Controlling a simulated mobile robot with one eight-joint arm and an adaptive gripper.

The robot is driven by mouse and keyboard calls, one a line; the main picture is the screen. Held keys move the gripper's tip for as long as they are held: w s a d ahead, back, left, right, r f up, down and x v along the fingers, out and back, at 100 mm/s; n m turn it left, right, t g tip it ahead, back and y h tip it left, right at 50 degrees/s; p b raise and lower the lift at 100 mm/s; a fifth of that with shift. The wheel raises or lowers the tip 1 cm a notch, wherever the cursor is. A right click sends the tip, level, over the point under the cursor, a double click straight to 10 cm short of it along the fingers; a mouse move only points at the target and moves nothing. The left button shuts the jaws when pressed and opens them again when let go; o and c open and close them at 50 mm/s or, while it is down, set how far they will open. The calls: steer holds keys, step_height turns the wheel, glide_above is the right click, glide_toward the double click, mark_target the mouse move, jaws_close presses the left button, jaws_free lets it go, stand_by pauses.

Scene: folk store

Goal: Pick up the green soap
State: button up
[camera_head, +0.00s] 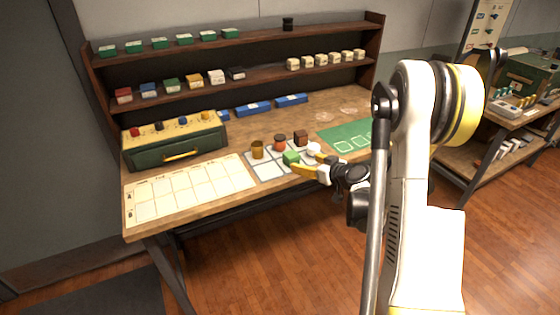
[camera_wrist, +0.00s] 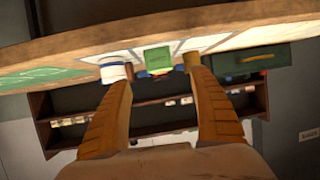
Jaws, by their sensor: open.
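The green soap (camera_head: 290,158) is a small green block on a pale gridded card (camera_head: 265,170) near the table's front edge. It also shows in the wrist view as a green block (camera_wrist: 158,57), ahead of and between the fingers. My gripper (camera_head: 307,167) is low at the table's front right of the soap, its yellow fingers pointing left towards it. In the wrist view my gripper (camera_wrist: 160,76) is open, with nothing held between its fingers. I cannot tell whether a finger touches the soap.
A gold-brown cup (camera_head: 257,150), a red-brown round item (camera_head: 280,142), a dark brown block (camera_head: 301,138) and a white round item (camera_head: 314,149) stand close by. A green case (camera_head: 175,142) is at left. Shelves (camera_head: 240,78) hold small boxes behind. The blank chart (camera_head: 190,186) is clear.

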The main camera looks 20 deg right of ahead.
mark_target(295, 159)
steer(key=b+x, duration=0.3)
steer(key=x, duration=0.7)
steer(key=shift+w+f+b, duration=0.3)
steer(key=shift+b, duration=0.05)
steer(key=shift+s+r, duration=0.1)
steer(key=shift+c, duration=0.6)
steer(key=c, duration=1.2)
